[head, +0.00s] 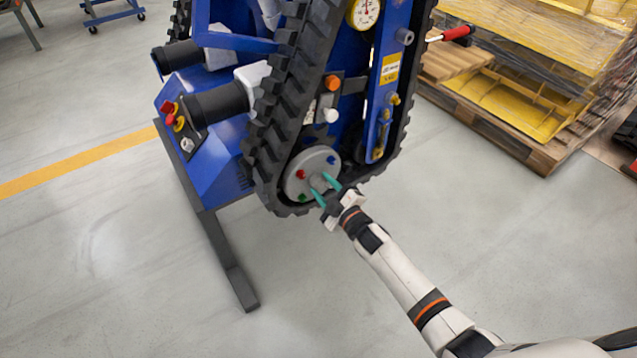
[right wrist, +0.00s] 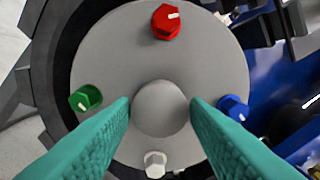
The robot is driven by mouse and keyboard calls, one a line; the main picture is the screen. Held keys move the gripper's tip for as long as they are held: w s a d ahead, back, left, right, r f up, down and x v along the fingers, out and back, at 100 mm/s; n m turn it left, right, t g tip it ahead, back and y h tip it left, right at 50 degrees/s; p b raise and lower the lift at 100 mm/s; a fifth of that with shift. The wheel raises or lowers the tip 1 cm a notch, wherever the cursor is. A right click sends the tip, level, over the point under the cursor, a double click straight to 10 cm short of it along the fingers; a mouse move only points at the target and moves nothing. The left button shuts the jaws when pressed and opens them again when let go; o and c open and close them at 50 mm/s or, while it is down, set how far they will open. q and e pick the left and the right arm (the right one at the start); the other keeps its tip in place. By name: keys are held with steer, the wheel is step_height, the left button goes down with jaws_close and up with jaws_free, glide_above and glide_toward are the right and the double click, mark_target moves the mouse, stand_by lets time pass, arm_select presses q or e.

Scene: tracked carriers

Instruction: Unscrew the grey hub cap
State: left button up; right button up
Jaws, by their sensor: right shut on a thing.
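The grey hub cap (right wrist: 160,108) is a small round knob at the middle of a larger grey wheel disc (right wrist: 110,55). In the head view the disc (head: 297,172) sits at the lower end of the upright track. My right gripper (head: 326,188) reaches it from the lower right. Its two teal fingers are shut on the cap, one on each side, in the right wrist view. Around the cap are a red nut (right wrist: 166,21), a green nut (right wrist: 86,98), a blue nut (right wrist: 233,107) and a white nut (right wrist: 155,164). My left gripper is not in view.
The black rubber track (head: 285,95) wraps around the disc. The blue carrier body (head: 225,160) stands behind it on a dark frame leg (head: 228,262). A pallet with yellow goods (head: 530,100) is at upper right. The floor in front is clear.

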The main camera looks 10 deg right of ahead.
steer(key=n+b, duration=0.1)
steer(key=n, duration=0.3)
steer(key=shift+f+b, duration=0.2)
steer(key=shift+b, duration=0.2)
steer(key=n+b, duration=0.1)
steer(key=n, duration=0.4)
steer(key=shift+r+n+b, duration=0.2)
steer(key=shift+n+b, duration=0.2)
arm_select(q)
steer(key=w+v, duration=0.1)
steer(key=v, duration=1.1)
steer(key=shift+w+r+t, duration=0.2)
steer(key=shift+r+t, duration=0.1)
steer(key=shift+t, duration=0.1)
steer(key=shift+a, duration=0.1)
arm_select(e)
steer(key=shift+a, duration=0.1)
